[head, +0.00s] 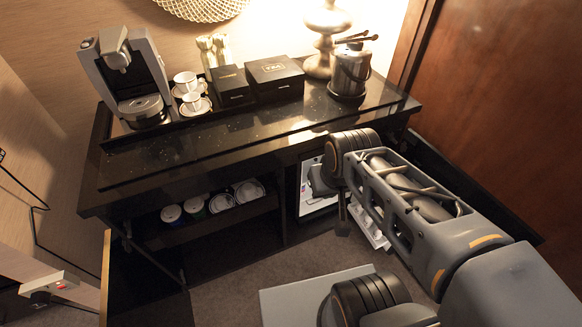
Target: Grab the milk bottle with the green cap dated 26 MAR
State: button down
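I cannot make out any milk bottle, green cap or date in the head view. The minibar fridge (317,207) is open under the right part of the dark counter. Only a narrow strip of its bright white interior shows, and my arm hides much of it. My arm reaches down from the right to the fridge opening. My gripper (336,202) is at the opening, small, dark and partly hidden by the wrist. I cannot tell whether it is open or shut, or whether it holds anything.
White door shelves (370,229) stand right of the opening, behind my arm. The black counter (240,138) overhangs the fridge and carries a coffee machine (128,75), cups, black boxes (275,77) and an ice bucket (350,72). Cups stand on the left lower shelf (215,222).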

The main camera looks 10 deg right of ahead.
aim_at(367, 223)
jog(key=u, duration=0.55)
jog(key=k, duration=1.3)
jog(key=z, duration=1.3)
jog(key=k, duration=0.65)
jog(key=u, duration=0.15)
jog(key=i, duration=0.5)
jog(key=u, duration=0.95)
jog(key=i, duration=0.7)
jog(key=z, duration=0.6)
jog(key=i, duration=0.8)
jog(key=z, duration=0.95)
